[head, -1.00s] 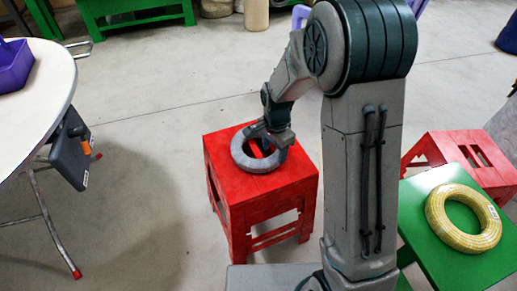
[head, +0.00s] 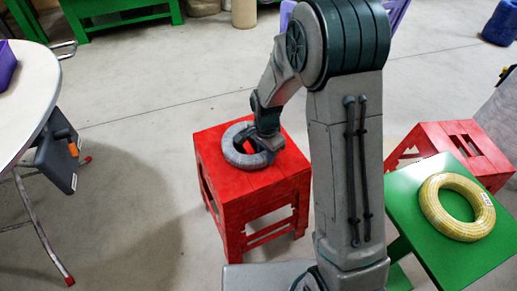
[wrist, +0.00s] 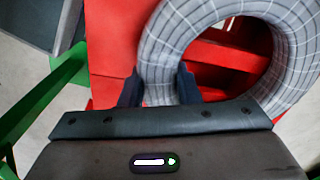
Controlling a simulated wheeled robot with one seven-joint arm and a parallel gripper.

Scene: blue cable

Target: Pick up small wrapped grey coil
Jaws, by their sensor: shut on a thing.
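The small wrapped grey coil (head: 232,154) lies on top of a red stool (head: 282,172). In the wrist view the coil (wrist: 295,55) is a grey ring with pale wrapping lines, and red slats show through its hole. My gripper (head: 264,146) reaches down at the coil's right side. In the wrist view its two dark fingers (wrist: 158,85) stand on either side of the ring's near-left part, shut on it. The coil appears to rest on or just above the stool; I cannot tell if there is a gap.
A yellow coil (head: 458,212) lies on a green stool (head: 408,212) at the right, with another red stool (head: 427,140) behind it. A round white table (head: 38,85) stands at the left. Open floor (head: 140,115) lies between.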

